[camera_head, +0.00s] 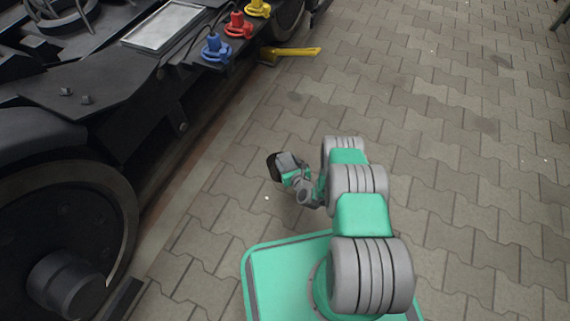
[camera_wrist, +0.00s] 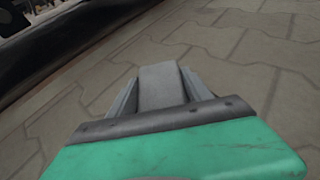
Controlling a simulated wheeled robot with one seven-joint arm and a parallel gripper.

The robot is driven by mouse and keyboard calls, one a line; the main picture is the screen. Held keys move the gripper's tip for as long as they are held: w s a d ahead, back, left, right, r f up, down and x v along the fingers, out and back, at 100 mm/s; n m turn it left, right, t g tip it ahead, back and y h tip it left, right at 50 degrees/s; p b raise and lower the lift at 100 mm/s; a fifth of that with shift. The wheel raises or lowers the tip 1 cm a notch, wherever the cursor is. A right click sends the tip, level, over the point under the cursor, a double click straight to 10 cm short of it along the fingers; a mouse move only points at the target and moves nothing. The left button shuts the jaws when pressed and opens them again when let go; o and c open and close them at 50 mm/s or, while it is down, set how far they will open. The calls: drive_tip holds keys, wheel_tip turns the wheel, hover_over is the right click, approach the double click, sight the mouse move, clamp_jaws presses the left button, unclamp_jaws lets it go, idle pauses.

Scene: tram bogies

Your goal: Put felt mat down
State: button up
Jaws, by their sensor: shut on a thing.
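My gripper (camera_wrist: 160,92) is shut on a plain grey flat piece, which I take to be the felt mat (camera_wrist: 160,80). The mat stands out between the two grey fingers in the wrist view, and paving shows beyond it. In the head view my gripper (camera_head: 282,167) is small, at the left end of my arm, above the paving and right of the bogie. A dark patch shows at its end there; I cannot tell the mat apart from the fingers in that view. The gap between mat and ground cannot be judged.
The dark bogie (camera_head: 90,90) with its large wheel (camera_head: 70,230) fills the left. It bears a metal tray (camera_head: 165,25) and blue (camera_head: 215,48), red (camera_head: 238,26) and yellow (camera_head: 258,8) fittings. A yellow-handled tool (camera_head: 295,51) lies beside it. The paving (camera_head: 440,130) to the right is clear.

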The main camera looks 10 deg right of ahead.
sight(286, 165)
drive_tip(key=f+b, duration=0.1)
drive_tip(key=w+f+b, duration=0.1)
drive_tip(key=f, duration=0.1)
drive_tip(key=f+b, duration=0.1)
drive_tip(key=f, duration=0.1)
drive_tip(key=shift+w, duration=0.25)
drive_tip(key=shift+r, duration=0.15)
drive_tip(key=o, duration=1.3)
